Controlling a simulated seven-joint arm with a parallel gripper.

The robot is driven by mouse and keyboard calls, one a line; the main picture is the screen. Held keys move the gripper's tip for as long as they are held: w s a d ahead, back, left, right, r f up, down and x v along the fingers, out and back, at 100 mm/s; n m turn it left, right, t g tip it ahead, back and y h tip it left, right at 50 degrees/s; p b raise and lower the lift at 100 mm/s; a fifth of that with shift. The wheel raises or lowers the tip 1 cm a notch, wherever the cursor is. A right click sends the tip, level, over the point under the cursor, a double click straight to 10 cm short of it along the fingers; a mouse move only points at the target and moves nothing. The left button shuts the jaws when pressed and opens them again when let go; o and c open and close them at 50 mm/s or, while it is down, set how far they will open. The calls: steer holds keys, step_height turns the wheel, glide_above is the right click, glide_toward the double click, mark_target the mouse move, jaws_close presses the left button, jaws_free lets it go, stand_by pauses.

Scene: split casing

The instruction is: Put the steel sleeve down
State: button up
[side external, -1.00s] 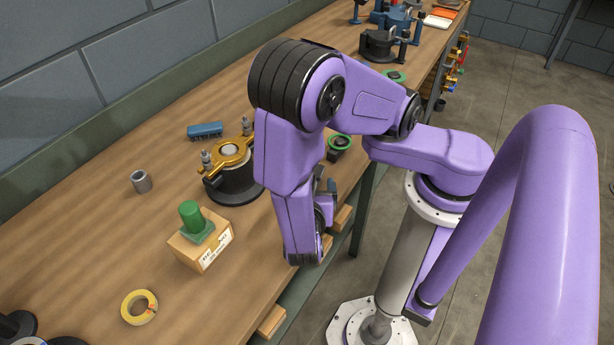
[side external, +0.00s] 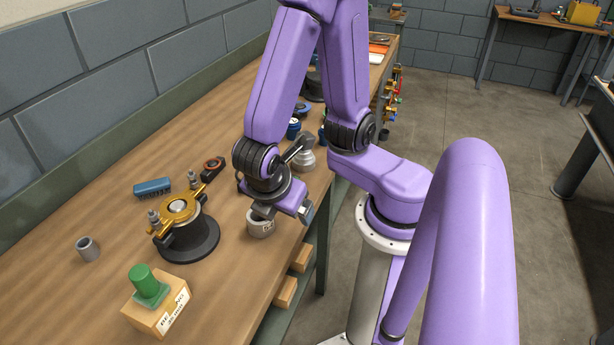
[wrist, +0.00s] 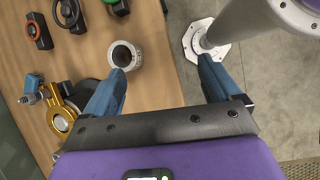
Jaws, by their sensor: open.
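Two hollow sleeve-like parts show, and I cannot tell for sure which is the steel sleeve. A plain grey hollow cylinder (side external: 88,249) stands at the left of the bench. A pale grey, thick-walled ring with dark marks (side external: 261,225) stands near the front edge, just below my gripper (side external: 285,214). In the wrist view the pale ring (wrist: 123,55) shows its dark bore and lies beside the left blue finger's tip, outside the gap. My gripper (wrist: 162,64) is open, with nothing between its fingers; whether a finger touches the ring is unclear.
A black clamp fixture with a gold ring (side external: 180,208) stands left of my gripper. A box with a green part (side external: 157,302) is nearer the camera. A blue brush (side external: 152,187) and a black block with an orange ring (side external: 213,168) lie behind. The bench front edge is close.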

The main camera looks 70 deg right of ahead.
steer(key=s+d+r+m+y, duration=0.3)
steer(key=r+y, duration=0.2)
steer(key=y, duration=0.1)
steer(key=shift+s+r+m, duration=0.35)
steer(key=shift+s+m, duration=0.05)
stand_by(0.9)
